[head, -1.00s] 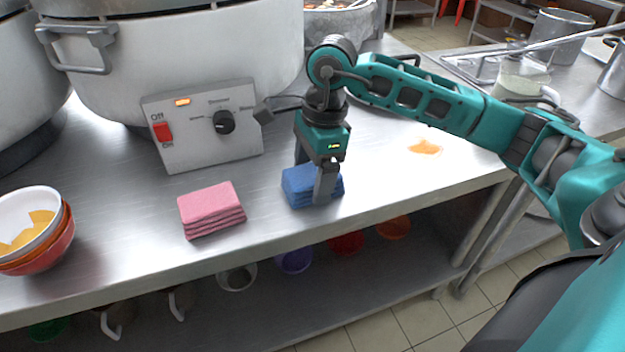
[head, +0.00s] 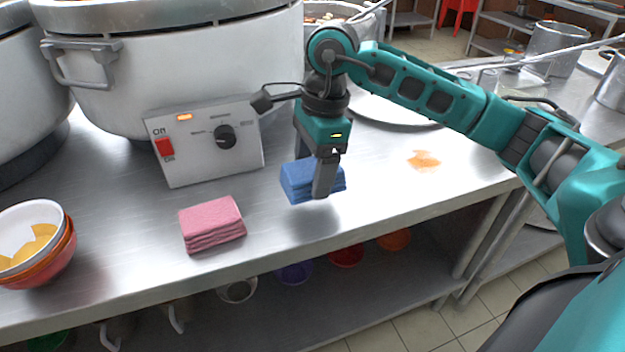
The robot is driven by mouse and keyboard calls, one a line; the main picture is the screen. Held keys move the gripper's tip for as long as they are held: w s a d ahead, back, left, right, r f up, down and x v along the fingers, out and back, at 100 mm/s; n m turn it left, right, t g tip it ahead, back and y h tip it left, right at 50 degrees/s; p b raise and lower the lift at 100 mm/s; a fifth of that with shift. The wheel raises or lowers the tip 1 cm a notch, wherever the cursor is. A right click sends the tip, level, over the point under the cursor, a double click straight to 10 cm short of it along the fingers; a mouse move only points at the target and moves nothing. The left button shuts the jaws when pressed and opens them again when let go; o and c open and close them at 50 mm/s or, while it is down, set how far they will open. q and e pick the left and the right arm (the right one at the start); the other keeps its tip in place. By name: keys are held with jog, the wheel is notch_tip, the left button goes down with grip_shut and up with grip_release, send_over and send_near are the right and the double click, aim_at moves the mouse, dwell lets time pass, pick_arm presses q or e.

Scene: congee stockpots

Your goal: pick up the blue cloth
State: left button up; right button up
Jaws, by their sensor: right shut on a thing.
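The blue cloth (head: 298,181) is a folded stack held between the fingers of my right gripper (head: 318,188). The gripper points down and is shut on the cloth. The cloth hangs a little above the steel counter (head: 350,220), with a soft shadow under it. The near finger covers part of its front. My left gripper is not in view.
A folded pink cloth (head: 211,225) lies on the counter to the left. A control box (head: 205,145) with a knob stands behind, before a large pot (head: 200,60). Stacked bowls (head: 40,245) are at far left. An orange spill (head: 424,160) lies right.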

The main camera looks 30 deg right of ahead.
aim_at(312, 167)
notch_tip(312, 167, up, 16)
jog(key=p, duration=0.3)
jog(key=o, duration=0.5)
jog(key=shift+f, duration=0.15)
jog(key=c, duration=0.4)
jog(key=shift+d, duration=0.1)
